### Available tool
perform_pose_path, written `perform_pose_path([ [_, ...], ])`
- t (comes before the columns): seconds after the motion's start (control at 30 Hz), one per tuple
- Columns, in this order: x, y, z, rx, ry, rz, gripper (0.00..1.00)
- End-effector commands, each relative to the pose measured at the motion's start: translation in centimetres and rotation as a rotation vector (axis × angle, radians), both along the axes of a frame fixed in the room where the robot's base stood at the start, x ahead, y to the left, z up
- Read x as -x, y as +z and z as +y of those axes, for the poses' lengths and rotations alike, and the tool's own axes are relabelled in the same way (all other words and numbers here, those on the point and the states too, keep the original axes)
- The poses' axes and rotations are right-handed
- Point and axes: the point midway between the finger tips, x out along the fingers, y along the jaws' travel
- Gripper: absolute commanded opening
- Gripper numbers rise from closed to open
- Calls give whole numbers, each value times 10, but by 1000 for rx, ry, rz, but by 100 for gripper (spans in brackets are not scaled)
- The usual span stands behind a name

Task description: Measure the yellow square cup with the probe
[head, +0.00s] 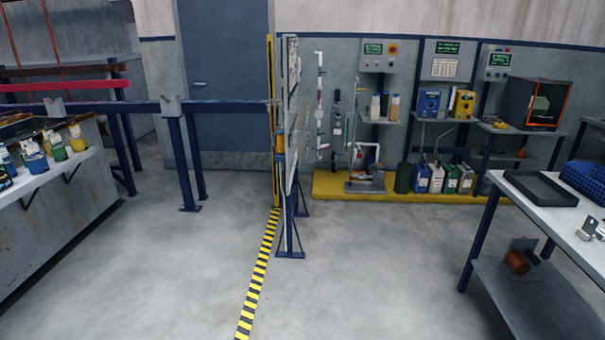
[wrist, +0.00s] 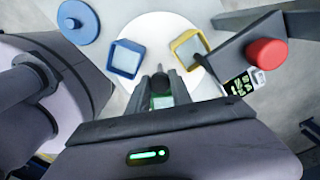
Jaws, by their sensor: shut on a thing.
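The yellow square cup (wrist: 178,40) stands open-topped on a white round surface (wrist: 160,22) in the wrist view, with a pale grey inside. My gripper (wrist: 161,84) is just below and left of it in the picture, shut on the probe (wrist: 162,101), which shows a green patch between the fingers. The probe's dark end points up the picture, between the yellow cup and a blue square cup (wrist: 113,63). It appears outside both cups. I cannot tell its height above the surface. My gripper and the yellow cup do not show in the head view.
A red round knob (wrist: 266,53) on a dark bar and a small green-lit display (wrist: 240,85) are right of the cups. A blue round lid-like piece (wrist: 78,22) is left. In the head view, a worktable (head: 545,203) stands right and the middle floor is clear.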

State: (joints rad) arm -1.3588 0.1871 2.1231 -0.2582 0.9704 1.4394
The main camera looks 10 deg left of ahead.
Motion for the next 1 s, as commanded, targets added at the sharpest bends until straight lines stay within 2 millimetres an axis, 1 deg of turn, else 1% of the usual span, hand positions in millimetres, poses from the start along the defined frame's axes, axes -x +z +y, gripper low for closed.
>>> perform_pose_path([
  [0.5, 0, 1, 1, -2, -14, 0, 0],
  [0.53, 0, 1, 1, -2, -14, 0, 28],
  [0.63, 0, 1, 1, -1, -13, 1, 47],
  [0.9, 0, 0, 0, 0, -12, 0, 48],
  [0.97, 0, 3, 0, -1, -12, 1, 48],
  [1.0, 0, 8, 0, -1, -12, 1, 48],
])
